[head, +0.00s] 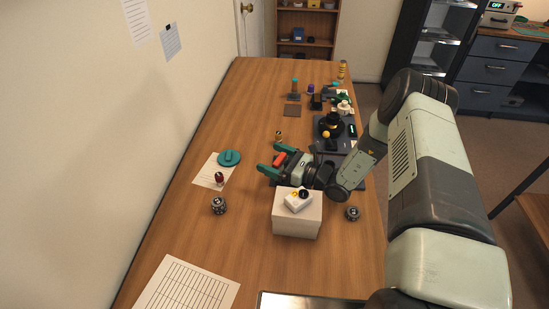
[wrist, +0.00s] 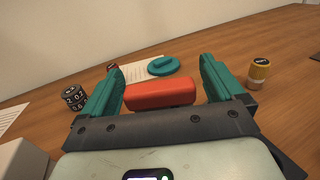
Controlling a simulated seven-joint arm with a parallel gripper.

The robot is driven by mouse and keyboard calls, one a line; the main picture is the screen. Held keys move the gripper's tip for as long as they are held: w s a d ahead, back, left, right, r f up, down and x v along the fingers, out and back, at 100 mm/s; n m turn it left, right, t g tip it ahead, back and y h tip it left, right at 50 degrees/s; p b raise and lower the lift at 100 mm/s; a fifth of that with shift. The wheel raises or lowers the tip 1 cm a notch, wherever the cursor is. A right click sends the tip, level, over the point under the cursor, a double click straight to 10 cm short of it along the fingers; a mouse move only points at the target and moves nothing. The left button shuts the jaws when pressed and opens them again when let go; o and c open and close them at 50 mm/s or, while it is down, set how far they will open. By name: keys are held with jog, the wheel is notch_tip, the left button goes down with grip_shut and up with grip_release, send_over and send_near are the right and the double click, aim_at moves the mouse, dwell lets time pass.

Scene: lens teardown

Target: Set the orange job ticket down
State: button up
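The orange job ticket shows as an orange-red bar (wrist: 160,93) in the wrist view, lying crosswise between my teal fingers. It also shows in the head view (head: 280,159) between the fingertips. My gripper (head: 269,159) has its fingers spread to about the bar's width, one at each end, and it appears shut on the bar. The contact at the right finger is hard to make out in the wrist view (wrist: 163,80). The gripper points left over the middle of the table, just behind a white box. The height of the bar above the wood is hard to judge.
A white box (head: 297,218) with a small white device (head: 299,200) stands in front of my gripper. A paper sheet (head: 205,174) and teal disc (head: 229,158) lie to the left. Dark dials (head: 218,205) (head: 352,213) stand nearby. Bare wood lies front left; clutter fills the back right.

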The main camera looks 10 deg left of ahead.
aim_at(283, 160)
jog(key=shift+r, duration=0.3)
jog(key=shift+d+r, duration=0.2)
jog(key=shift+r, duration=0.15)
jog(key=v, duration=0.7)
jog(key=shift+s+d+f, duration=0.1)
